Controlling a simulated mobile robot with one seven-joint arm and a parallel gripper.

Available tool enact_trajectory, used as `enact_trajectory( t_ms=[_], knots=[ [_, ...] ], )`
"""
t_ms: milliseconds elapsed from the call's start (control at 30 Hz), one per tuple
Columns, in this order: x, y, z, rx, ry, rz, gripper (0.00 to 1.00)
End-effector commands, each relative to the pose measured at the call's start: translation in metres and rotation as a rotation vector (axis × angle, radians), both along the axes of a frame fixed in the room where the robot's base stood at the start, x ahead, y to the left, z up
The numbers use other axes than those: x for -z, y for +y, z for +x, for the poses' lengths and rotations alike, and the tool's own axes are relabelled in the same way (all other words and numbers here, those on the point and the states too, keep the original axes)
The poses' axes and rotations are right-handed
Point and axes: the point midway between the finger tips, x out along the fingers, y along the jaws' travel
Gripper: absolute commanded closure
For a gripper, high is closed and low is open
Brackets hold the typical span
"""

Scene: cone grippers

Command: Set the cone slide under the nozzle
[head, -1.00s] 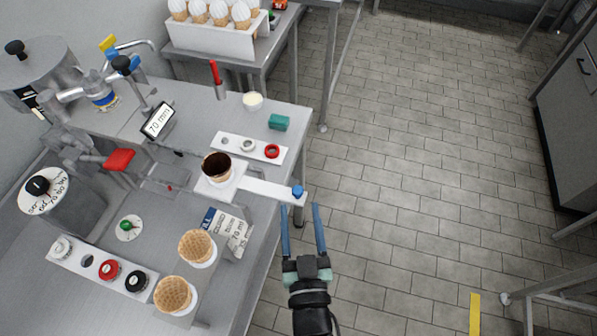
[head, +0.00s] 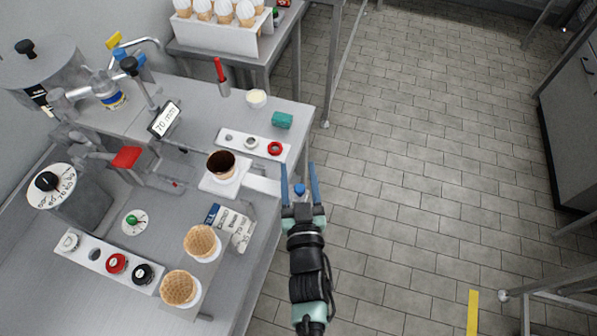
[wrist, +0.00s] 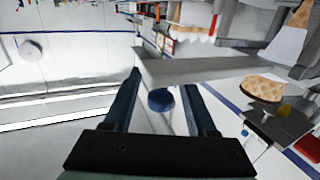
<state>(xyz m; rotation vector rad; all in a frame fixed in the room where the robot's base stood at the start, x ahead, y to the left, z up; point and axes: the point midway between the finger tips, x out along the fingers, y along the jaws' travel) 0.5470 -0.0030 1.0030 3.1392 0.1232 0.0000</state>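The cone slide (head: 212,188) is a white plate with a bar (head: 262,184) running right past the counter's edge to a blue knob (head: 299,190). A waffle cone, dark inside (head: 221,164), stands upright in it. My gripper (head: 300,172) is open, with one finger on each side of the knob. The wrist view shows the blue knob (wrist: 161,100) between the two fingers, with gaps on both sides. The dispenser, with a red lever (head: 127,157) and a 70 mm display (head: 165,119), stands left of the slide. I cannot make out the nozzle's tip.
A white strip with rings (head: 252,145) and a green block (head: 282,121) lie behind the slide.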

Motion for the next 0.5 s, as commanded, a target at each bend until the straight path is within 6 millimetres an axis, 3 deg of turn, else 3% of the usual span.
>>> enact_trajectory(
  t_ms=[33, 300, 500],
  knots=[
    [0.0000, 0.0000, -0.0002, 0.000, 0.000, 0.000, 0.53],
    [0.0000, 0.0000, -0.0003, 0.000, 0.000, 0.000, 1.00],
    [0.0000, 0.0000, -0.0004, 0.000, 0.000, 0.000, 1.00]
  ],
)
